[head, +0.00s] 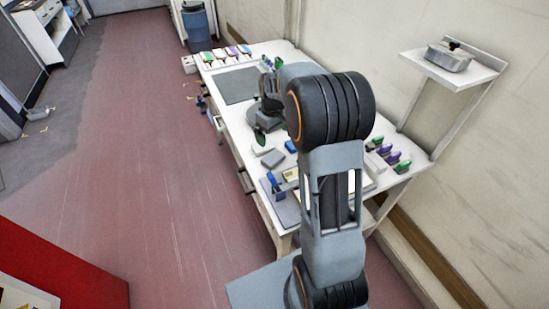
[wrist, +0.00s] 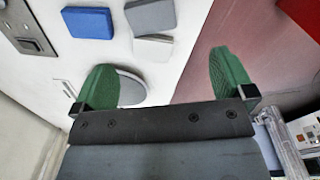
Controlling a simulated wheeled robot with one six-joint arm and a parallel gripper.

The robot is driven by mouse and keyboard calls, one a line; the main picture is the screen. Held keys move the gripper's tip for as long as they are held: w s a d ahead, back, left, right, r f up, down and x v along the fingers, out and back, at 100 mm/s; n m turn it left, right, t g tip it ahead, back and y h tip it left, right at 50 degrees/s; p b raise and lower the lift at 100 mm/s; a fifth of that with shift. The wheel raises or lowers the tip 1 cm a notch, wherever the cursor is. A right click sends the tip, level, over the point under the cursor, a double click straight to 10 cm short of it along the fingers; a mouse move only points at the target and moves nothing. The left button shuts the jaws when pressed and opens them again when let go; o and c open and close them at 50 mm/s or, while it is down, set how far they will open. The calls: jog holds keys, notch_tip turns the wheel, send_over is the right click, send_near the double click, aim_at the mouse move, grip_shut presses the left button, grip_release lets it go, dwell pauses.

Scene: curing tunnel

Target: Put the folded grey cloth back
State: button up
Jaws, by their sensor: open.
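A grey folded-looking flat block, likely the folded grey cloth (head: 272,158), lies on the white workbench (head: 233,122). In the wrist view a grey block (wrist: 150,15) lies at the top, above a paler block (wrist: 152,47). My gripper (head: 264,133) is over the bench, just beyond these blocks in the head view. In the wrist view its two green fingers (wrist: 165,68) are spread with nothing gripped. A grey oval thing with a pale rim (wrist: 130,88) shows between the fingers, partly hidden by the left one.
A blue block (wrist: 88,22) lies beside the grey ones. Coloured items (head: 225,51) line the bench's far end, near a dark grey mat (head: 237,86). Green and purple items (head: 388,152) stand at the right. A wall shelf (head: 455,72) holds a metal box (head: 449,57).

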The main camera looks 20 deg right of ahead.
jog(key=s+a+r+m+t, duration=0.1)
jog(key=s+a+r, duration=0.2)
jog(key=s, duration=0.4)
jog(key=s+a+r+m+t, duration=0.1)
jog(key=s+a+r, duration=0.1)
jog(key=s, duration=0.5)
jog(key=s+a+r+m+t, duration=0.1)
jog(key=s+a+r+m, duration=0.1)
jog(key=s, duration=0.5)
jog(key=shift+a+r+t, duration=0.4)
jog(key=shift+a+r, duration=0.45)
jog(key=shift+a, duration=0.3)
